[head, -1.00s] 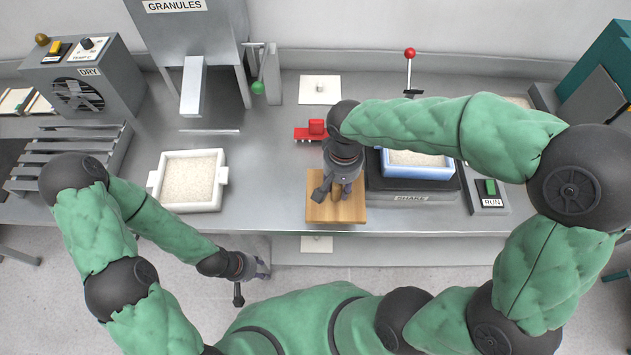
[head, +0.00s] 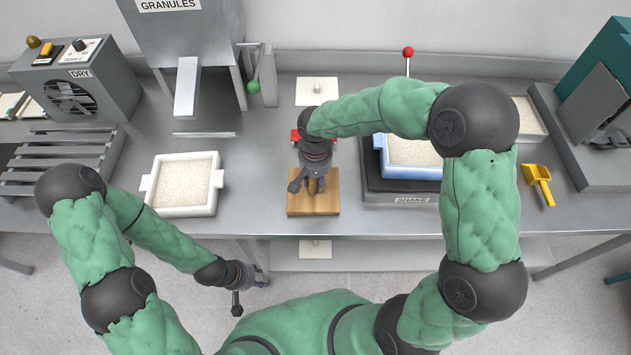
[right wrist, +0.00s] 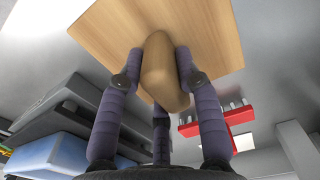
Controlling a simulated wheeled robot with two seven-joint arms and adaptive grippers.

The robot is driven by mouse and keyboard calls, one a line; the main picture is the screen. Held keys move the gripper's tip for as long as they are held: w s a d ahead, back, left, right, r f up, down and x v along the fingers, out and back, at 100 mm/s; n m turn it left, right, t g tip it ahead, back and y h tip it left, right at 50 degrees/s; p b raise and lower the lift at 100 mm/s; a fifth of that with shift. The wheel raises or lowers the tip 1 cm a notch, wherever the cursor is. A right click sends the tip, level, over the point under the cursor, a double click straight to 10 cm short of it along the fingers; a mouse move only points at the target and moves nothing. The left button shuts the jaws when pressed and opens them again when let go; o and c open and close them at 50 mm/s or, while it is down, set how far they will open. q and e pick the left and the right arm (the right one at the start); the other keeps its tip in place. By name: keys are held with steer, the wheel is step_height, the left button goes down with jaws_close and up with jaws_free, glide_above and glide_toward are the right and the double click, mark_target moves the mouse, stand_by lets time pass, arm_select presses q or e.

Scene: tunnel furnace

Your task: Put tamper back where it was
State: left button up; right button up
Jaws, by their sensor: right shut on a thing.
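The tamper is a light wooden board (head: 298,206) with a rounded wooden handle. In the head view it is at the front edge of the bench, left of the shaker; whether it touches the bench is unclear. My right gripper (head: 313,180) is above it. In the right wrist view its fingers (right wrist: 160,85) are shut around the handle (right wrist: 157,72), and the board (right wrist: 205,35) is beyond. My left gripper (head: 252,281) is low in front of the bench, away from the tamper; its fingers are too small to judge.
A red block-like fixture (head: 296,136) is just behind the tamper. The blue-rimmed tray (head: 408,172) sits on the shaker (head: 400,198) to the right. A white granule tray (head: 181,211) is at left, with clear bench between.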

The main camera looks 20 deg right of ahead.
steer(key=shift+f, duration=0.25)
steer(key=shift+f, duration=0.2)
steer(key=o, duration=1)
steer(key=shift+r, duration=0.15)
steer(key=shift+r, duration=0.4)
step_height(320, 180, up, 11)
steer(key=p, duration=0.2)
steer(key=shift+r+p, duration=0.15)
steer(key=shift+p, duration=0.25)
